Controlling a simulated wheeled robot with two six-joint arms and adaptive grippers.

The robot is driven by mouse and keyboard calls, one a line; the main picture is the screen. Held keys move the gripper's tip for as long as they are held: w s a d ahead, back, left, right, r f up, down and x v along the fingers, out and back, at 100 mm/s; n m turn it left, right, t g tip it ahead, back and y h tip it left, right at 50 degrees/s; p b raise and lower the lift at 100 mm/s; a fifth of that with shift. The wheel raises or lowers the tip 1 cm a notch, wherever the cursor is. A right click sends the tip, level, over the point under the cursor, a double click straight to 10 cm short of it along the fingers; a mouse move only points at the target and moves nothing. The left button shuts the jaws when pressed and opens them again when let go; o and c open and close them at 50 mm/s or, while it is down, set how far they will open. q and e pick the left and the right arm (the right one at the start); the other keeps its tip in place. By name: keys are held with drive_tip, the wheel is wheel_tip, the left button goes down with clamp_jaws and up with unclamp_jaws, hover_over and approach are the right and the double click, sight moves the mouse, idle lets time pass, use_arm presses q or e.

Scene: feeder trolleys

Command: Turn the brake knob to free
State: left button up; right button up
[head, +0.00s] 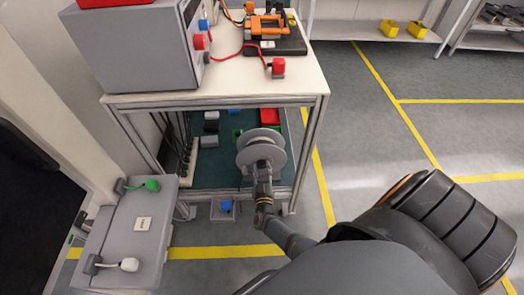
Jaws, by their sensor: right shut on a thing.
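A pale grey reel with round flanges (243,155) stands upright in the open lower bay under the white worktop. My right arm reaches in from the lower right. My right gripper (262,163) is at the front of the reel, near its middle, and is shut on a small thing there. The fingers cover that thing, so the brake knob's shape and setting cannot be read. My left gripper is not in view.
The white worktop (240,76) carries a grey cabinet (135,45) and an orange device (265,27). A blue knob (226,205) sits low in front. A grey box (128,235) stands left.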

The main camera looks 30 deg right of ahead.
drive_tip(key=shift+n+p, duration=0.3)
drive_tip(key=shift+n, duration=0.6)
drive_tip(key=n, duration=0.2)
drive_tip(key=shift+n+p, duration=0.3)
drive_tip(key=shift+n, duration=0.1)
drive_tip(key=n, duration=0.2)
drive_tip(key=shift+n, duration=0.3)
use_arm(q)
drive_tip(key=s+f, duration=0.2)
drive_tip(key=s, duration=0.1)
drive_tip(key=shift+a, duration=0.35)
use_arm(e)
drive_tip(key=n, duration=0.4)
drive_tip(key=shift+f+n, duration=0.1)
drive_tip(key=shift+n, duration=0.2)
drive_tip(key=o, duration=1.2)
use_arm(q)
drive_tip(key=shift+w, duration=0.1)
use_arm(e)
drive_tip(key=shift+s, duration=0.1)
